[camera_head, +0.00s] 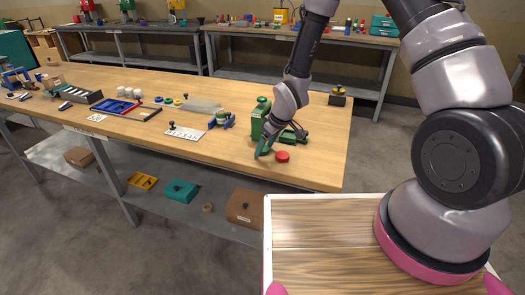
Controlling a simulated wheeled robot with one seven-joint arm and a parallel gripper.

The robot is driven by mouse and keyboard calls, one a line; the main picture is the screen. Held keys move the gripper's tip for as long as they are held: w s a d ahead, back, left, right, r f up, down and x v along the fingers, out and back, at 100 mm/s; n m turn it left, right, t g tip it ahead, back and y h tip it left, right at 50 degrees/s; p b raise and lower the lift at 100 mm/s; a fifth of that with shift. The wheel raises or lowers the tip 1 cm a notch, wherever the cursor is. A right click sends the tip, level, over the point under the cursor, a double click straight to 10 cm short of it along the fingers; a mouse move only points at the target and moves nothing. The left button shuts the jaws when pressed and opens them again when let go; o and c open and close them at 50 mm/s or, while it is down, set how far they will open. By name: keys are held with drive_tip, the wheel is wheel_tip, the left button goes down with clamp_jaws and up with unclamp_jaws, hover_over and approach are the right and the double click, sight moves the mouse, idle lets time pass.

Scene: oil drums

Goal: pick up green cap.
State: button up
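My arm reaches down over the right end of the long wooden table, and my gripper (267,147) is low above the tabletop. A green finger-like part points down at its left; the other finger is not clear, so I cannot tell how far the jaws are apart. A green canister (262,112) stands upright just behind and left of my wrist, partly covered by it. A low dark green piece (291,137) lies right of the gripper, partly hidden. A red cap (282,157) lies in front. I cannot make out for sure which green part is the cap.
The wooden table (325,165) also bears a blue clamp-like item (222,119), a white numbered plate (186,132), a blue tray (131,107) and a dark block with a yellow top (338,95). Boxes sit on the shelf below. The table's front right corner is clear.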

drive_tip(key=c, duration=1)
drive_tip(key=shift+r, duration=0.1)
